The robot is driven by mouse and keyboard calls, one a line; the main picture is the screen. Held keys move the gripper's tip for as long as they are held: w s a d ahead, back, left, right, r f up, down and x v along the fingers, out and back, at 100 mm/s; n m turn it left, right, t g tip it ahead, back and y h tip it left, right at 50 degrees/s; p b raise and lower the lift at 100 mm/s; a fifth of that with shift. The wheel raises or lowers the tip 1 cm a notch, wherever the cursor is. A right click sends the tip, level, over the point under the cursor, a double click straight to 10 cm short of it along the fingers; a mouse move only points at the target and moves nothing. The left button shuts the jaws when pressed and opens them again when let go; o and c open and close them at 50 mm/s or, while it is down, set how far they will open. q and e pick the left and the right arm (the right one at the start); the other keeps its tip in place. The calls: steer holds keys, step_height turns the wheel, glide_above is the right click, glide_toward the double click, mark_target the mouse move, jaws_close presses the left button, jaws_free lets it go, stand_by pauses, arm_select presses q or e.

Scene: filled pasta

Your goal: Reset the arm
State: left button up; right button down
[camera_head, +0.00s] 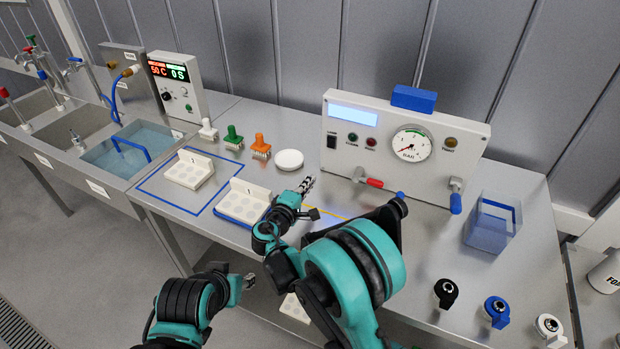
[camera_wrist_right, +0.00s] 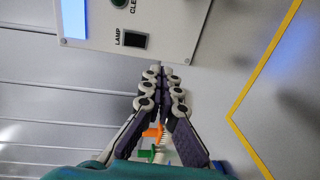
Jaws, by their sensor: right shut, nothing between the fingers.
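My right arm reaches up from the bottom middle of the head view. Its gripper (camera_head: 308,184) is above the table, left of the gauge panel. In the right wrist view the fingers (camera_wrist_right: 162,74) are together with nothing between them, pointing toward the panel's lamp switch. My left gripper (camera_head: 249,281) is low in the head view, in front of the table's front edge. It is small there, and its finger gap is unclear.
The gauge panel (camera_head: 464,134) stands at the back. A clear blue container (camera_head: 490,232) and several portafilter-like handles (camera_head: 497,309) are at right. Sinks (camera_head: 128,165) are at far left.

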steer(key=s+d+r+m+g+y, duration=0.1)
steer(key=s+d+r+m+g, duration=0.3)
steer(key=d, duration=0.5)
steer(key=s+d+r+m+g, duration=0.1)
steer(key=s+d+m, duration=0.1)
steer(key=s+d, duration=0.55)
steer(key=s+d+f+m+g+y, duration=0.1)
steer(key=s+d+m+y, duration=0.1)
steer(key=s, duration=0.8)
steer(key=s+d+f+m+g+y, duration=0.1)
steer(key=s+m, duration=0.4)
steer(key=s, duration=0.6)
steer(key=shift+s+d+f+g+y, duration=0.25)
steer(key=shift+d+f+g+y, duration=0.2)
steer(key=shift+d+y, duration=0.55)
